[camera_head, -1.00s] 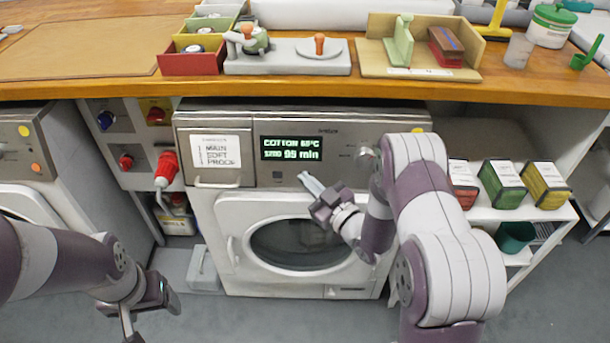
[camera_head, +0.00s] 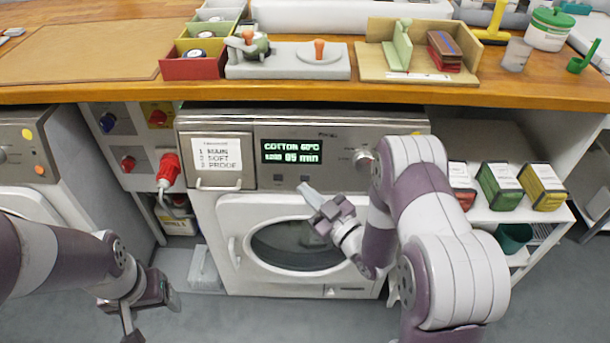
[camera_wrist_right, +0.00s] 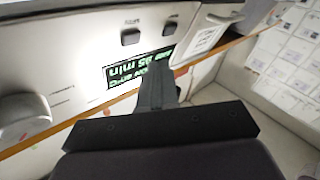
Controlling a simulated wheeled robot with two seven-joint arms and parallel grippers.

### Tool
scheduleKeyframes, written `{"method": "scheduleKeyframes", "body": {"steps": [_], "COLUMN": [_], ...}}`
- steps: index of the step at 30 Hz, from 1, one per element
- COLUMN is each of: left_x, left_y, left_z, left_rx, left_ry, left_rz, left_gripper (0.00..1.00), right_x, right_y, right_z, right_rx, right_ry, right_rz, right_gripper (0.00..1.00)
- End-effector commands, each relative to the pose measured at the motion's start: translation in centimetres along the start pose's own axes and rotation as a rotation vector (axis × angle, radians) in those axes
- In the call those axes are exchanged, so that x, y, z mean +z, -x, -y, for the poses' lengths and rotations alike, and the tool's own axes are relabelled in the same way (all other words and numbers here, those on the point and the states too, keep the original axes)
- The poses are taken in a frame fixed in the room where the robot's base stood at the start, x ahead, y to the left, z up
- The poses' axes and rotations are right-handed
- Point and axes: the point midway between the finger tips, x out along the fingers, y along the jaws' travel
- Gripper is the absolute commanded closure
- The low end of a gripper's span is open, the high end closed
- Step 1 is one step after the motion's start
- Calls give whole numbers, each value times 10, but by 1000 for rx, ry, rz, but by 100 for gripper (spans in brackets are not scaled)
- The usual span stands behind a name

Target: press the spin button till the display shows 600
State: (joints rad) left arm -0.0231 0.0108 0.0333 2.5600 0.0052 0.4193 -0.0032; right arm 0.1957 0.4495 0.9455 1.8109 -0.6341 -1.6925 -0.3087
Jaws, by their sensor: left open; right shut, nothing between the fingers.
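The washing machine's display (camera_head: 291,151) is lit green and reads "COTTON 60°C" with a minutes figure below. The small figure at the start of its lower line is too blurred to read surely. Two dark buttons sit under the display, a left one (camera_head: 277,177) and a right one (camera_head: 305,178); their labels are not legible. The right wrist view shows both buttons, one (camera_wrist_right: 131,36) and another (camera_wrist_right: 170,28), upside down. My right gripper (camera_head: 304,188) is shut and empty, its tips just below the right button; contact cannot be told. My left gripper (camera_head: 145,312) is open, low at left.
A round knob (camera_head: 363,160) is right of the display, partly behind my right arm. A drawer with a printed card (camera_head: 217,154) is at left. The wooden worktop (camera_head: 120,92) overhangs the machine. Boxes (camera_head: 501,186) stand on a shelf at right.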

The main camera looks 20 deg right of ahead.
Motion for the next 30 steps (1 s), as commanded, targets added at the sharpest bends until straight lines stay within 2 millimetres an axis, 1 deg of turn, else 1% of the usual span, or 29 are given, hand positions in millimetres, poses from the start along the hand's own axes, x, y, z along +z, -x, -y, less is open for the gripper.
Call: {"method": "scheduleKeyframes", "body": {"steps": [1, 9, 30], "left_x": [-1, -1, -1], "left_y": [5, 12, 12], "left_z": [0, 0, 0], "left_rx": [0, 0, 0], "left_ry": [0, 0, 0], "left_rz": [0, 0, 0], "left_gripper": [26, 26, 26], "right_x": [-5, -14, -14], "right_y": [3, 18, 19], "right_z": [2, 13, 14], "right_rx": [0, 0, 0], "right_ry": [-1, 1, 1], "right_rz": [0, 0, -1], "right_gripper": [100, 100, 100]}}
